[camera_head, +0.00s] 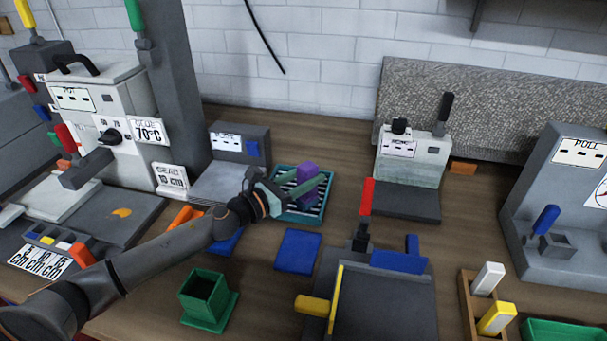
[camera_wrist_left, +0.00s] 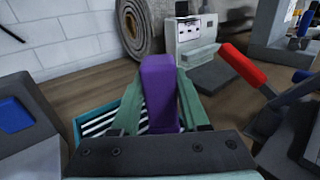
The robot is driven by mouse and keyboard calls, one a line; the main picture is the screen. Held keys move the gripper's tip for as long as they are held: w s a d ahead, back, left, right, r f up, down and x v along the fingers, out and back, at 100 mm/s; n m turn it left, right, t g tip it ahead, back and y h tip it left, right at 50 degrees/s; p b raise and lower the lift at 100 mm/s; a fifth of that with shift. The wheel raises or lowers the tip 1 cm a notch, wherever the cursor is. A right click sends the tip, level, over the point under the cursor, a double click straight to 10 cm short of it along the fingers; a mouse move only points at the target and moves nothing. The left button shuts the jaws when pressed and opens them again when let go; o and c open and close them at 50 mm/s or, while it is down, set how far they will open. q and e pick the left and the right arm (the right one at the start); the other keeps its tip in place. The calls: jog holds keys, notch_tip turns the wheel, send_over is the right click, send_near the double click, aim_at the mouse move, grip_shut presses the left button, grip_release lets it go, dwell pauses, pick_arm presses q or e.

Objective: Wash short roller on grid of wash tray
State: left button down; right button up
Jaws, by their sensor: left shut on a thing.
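A purple block-like piece, seemingly the short roller (camera_head: 307,184), is held between the fingers of my left gripper (camera_head: 304,186). The gripper is shut on it, and in the left wrist view the purple roller (camera_wrist_left: 161,92) stands upright between the two green fingers. The wash tray (camera_head: 290,216) is teal with a striped grid, and the roller is over it. The tray's striped grid (camera_wrist_left: 100,124) also shows in the left wrist view, partly hidden by the fingers. I cannot tell whether the roller touches the grid. My right gripper is not in view.
A grey station with a blue switch (camera_head: 252,148) stands behind the tray to the left. A blue pad (camera_head: 298,251) lies in front of it, and a green open box (camera_head: 205,296) stands nearer. A red-handled lever (camera_head: 366,205) rises to the tray's right.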

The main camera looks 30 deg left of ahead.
pick_arm(q)
jog(key=shift+f, duration=0.2)
notch_tip(320, 180, up, 7)
jog(key=p, duration=0.6)
jog(key=shift+r+p, duration=0.1)
jog(key=shift+p, duration=0.2)
jog(key=shift+r+p, duration=0.6)
